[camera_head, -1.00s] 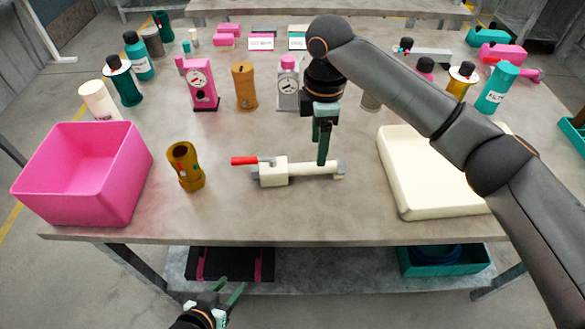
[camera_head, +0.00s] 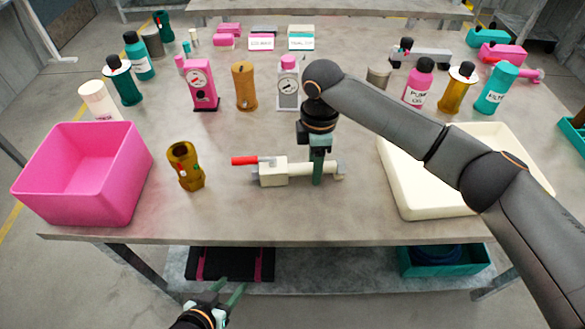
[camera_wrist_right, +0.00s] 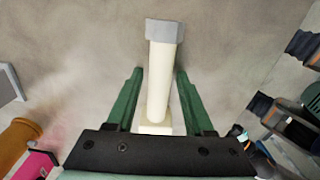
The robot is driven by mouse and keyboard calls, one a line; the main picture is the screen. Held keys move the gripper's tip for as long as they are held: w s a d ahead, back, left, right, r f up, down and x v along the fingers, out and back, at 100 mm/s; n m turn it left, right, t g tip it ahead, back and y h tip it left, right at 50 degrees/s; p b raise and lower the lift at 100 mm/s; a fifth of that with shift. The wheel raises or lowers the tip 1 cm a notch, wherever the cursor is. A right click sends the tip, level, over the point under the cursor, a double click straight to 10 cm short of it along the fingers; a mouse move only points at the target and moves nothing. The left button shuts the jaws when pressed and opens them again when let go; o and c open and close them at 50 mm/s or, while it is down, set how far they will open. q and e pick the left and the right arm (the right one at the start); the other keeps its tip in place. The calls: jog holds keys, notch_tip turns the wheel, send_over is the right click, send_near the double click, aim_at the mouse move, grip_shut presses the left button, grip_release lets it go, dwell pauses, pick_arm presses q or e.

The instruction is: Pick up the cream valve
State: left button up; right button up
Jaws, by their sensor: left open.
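The cream valve (camera_head: 273,175) lies on the table near its front edge, with a red handle pointing left and grey ends. My right gripper (camera_head: 317,183) points down at the right part of its pipe. In the right wrist view the cream pipe (camera_wrist_right: 163,90) runs between the two green fingers of my right gripper (camera_wrist_right: 160,72), with a gap on each side. The right gripper is open, and the fingers straddle the pipe. My left gripper (camera_head: 230,290) is open and empty, low in front of the table.
A pink bin (camera_head: 125,195) stands at the left, with a brown fitting (camera_head: 186,165) between it and the valve. A cream tray (camera_head: 408,200) lies to the right. Gauges, bottles and a brown cylinder (camera_head: 244,87) stand behind. Bare table surrounds the valve.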

grip_shut()
jog(key=shift+r, duration=0.1)
dwell(1.0)
